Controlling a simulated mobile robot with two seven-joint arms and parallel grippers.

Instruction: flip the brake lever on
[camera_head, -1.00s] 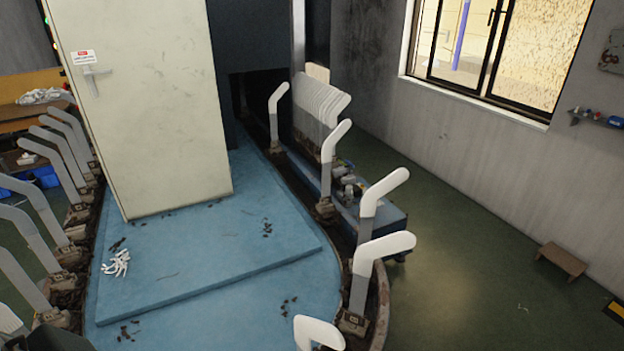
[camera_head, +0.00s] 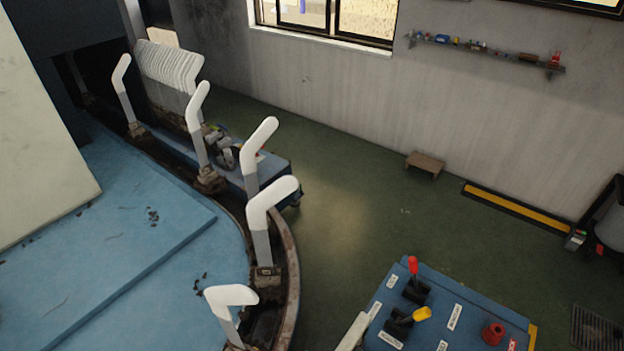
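A blue control box (camera_head: 452,290) stands at the bottom right of the head view, its lower part cut off by the frame edge. On its top are a lever with a red knob (camera_head: 412,266) and a lever with a yellow knob (camera_head: 421,314), each rising from a black base. A red round button (camera_head: 492,333) sits to their right. White labels lie beside the controls, but their text is too small to read, so I cannot tell which lever is the brake. Neither of my grippers is in view.
White foot-shaped boards (camera_head: 270,205) stand along the curved track (camera_head: 291,270) around a blue platform (camera_head: 130,240) on the left. A small brown stool (camera_head: 425,160) stands by the wall. A pale slab edge (camera_head: 352,332) shows beside the box.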

